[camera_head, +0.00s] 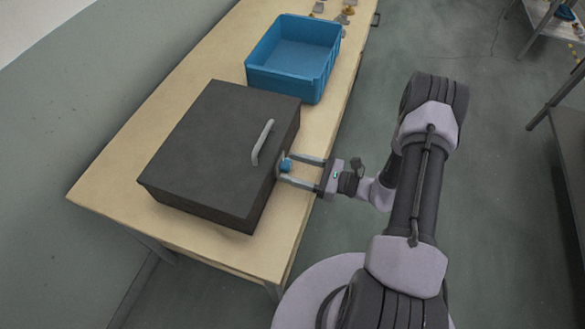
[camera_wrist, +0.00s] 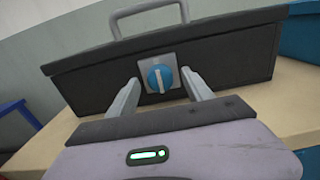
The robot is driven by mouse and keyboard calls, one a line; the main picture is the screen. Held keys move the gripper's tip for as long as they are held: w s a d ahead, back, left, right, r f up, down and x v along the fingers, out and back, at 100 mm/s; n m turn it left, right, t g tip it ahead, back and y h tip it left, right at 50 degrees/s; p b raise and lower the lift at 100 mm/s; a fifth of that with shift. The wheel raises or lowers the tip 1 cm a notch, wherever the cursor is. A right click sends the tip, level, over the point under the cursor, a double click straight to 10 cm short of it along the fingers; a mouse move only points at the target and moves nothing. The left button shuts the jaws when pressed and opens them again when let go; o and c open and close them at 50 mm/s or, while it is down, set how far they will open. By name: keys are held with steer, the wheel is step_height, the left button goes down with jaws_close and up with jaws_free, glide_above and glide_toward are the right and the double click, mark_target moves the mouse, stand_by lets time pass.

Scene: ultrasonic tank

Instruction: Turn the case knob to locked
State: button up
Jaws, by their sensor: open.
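The dark grey case (camera_head: 215,145) sits shut on the wooden table, with a light grey handle (camera_head: 263,142) on its lid. Its blue round knob (camera_wrist: 160,77) is on a pale square plate on the case's front face in the wrist view, with a light pointer line standing nearly upright. The knob also shows in the head view (camera_head: 286,165). My gripper (camera_head: 283,170) is open, with its fingers reaching towards the front face, one on each side of the knob. In the wrist view the fingers (camera_wrist: 161,89) stand apart from the knob's sides. I cannot tell whether the fingertips touch the plate.
A blue open bin (camera_head: 295,55) stands on the table (camera_head: 110,185) beyond the case. Several small items lie at the table's far end. A shelf (camera_head: 560,20) stands at the upper right. The floor (camera_head: 500,200) right of my arm is clear.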

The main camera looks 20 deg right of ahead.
steer(key=shift+w+a, duration=0.2)
steer(key=shift+a, duration=0.1)
jaws_close()
